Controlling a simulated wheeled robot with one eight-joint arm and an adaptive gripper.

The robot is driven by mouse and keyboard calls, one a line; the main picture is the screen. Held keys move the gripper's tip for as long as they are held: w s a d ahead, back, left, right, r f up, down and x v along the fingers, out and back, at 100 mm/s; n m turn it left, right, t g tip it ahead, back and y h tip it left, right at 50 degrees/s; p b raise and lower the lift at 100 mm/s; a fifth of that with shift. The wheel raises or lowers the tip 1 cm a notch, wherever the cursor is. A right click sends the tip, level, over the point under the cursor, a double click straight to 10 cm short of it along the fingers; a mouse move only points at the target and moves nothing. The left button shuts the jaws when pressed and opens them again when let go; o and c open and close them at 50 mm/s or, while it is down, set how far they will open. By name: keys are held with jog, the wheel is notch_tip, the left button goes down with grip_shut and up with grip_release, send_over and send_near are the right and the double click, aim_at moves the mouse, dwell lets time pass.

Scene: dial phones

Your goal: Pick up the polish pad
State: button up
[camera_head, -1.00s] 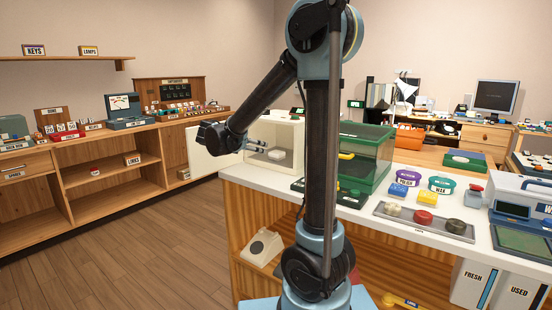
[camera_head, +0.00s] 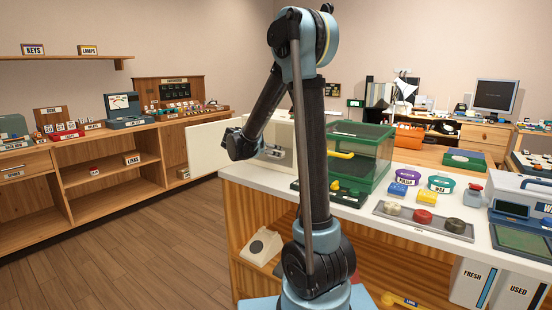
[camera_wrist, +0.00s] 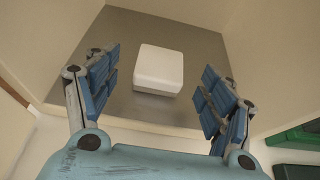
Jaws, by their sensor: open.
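In the wrist view, a white block with rounded edges (camera_wrist: 159,70) lies on a grey floor plate (camera_wrist: 205,52) inside a cream box; no label shows on it, so I cannot tell for sure that it is the polish pad. My gripper (camera_wrist: 162,72) is open and empty, one finger on each side of the block in the picture. The fingers appear apart from it. In the head view, my gripper (camera_head: 274,153) reaches into the open front of the cream box (camera_head: 282,128) on the counter, and the block is hidden there.
The box's open door (camera_head: 207,148) stands out to the left. A green clear-sided case (camera_head: 358,158) stands right of the box. Farther right are a purple POLISH tin (camera_head: 407,177), a green tin (camera_head: 441,184), blue and yellow blocks, and a tray (camera_head: 395,214) with round pads.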

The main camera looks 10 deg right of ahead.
jog(key=shift+x, duration=2.4)
jog(key=c, duration=1.2)
jog(key=shift+c, duration=0.2)
jog(key=shift+s+a+r, duration=0.1)
jog(key=shift+s+r, duration=0.1)
jog(key=shift+r, duration=0.2)
notch_tip(320, 180, up, 6)
jog(key=shift+r, duration=0.2)
jog(key=s+a, duration=1.3)
jog(key=s, duration=0.1)
jog(key=shift+a, duration=0.4)
